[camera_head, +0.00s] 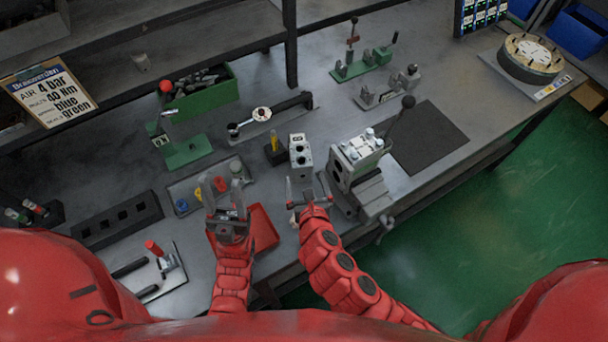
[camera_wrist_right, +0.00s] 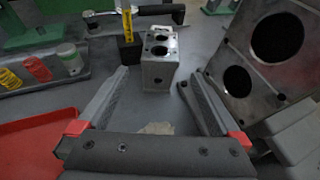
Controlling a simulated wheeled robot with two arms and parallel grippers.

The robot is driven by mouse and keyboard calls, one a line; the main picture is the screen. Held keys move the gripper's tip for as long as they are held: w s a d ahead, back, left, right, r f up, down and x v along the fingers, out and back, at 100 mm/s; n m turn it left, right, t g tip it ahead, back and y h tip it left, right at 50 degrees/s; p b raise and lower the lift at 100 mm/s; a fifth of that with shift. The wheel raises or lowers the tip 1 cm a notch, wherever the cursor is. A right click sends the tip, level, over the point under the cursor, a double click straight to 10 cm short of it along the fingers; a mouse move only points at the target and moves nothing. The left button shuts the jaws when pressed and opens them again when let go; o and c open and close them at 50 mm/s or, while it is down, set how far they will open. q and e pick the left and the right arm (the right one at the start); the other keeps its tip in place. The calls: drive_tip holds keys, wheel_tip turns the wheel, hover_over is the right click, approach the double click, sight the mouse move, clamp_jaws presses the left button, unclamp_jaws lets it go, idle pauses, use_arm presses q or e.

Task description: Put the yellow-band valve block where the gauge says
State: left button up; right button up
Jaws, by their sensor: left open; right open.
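A grey valve block (camera_head: 300,152) with round holes stands upright on the bench, and it also shows in the right wrist view (camera_wrist_right: 160,72). I cannot make out a yellow band on it. A yellow marked strip (camera_head: 274,141) stands in a black block just left of it; I cannot tell if this is the gauge. It shows in the wrist view too (camera_wrist_right: 127,24). My right gripper (camera_head: 303,188) is open and empty, in front of the grey block, fingers on either side of the gap before it. My left gripper (camera_head: 221,190) is open over the tray area.
A larger holed block (camera_head: 357,150) sits in a vise right of my right gripper, with a lever above. A tray (camera_head: 180,187) of coloured plugs and a red bin (camera_head: 263,228) lie near my left gripper. A dark mat (camera_head: 430,137) is bare. A round dial-like fixture (camera_head: 531,55) stands far right.

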drive_tip(key=shift+s+d+r, duration=0.1)
drive_tip(key=shift+s, duration=0.25)
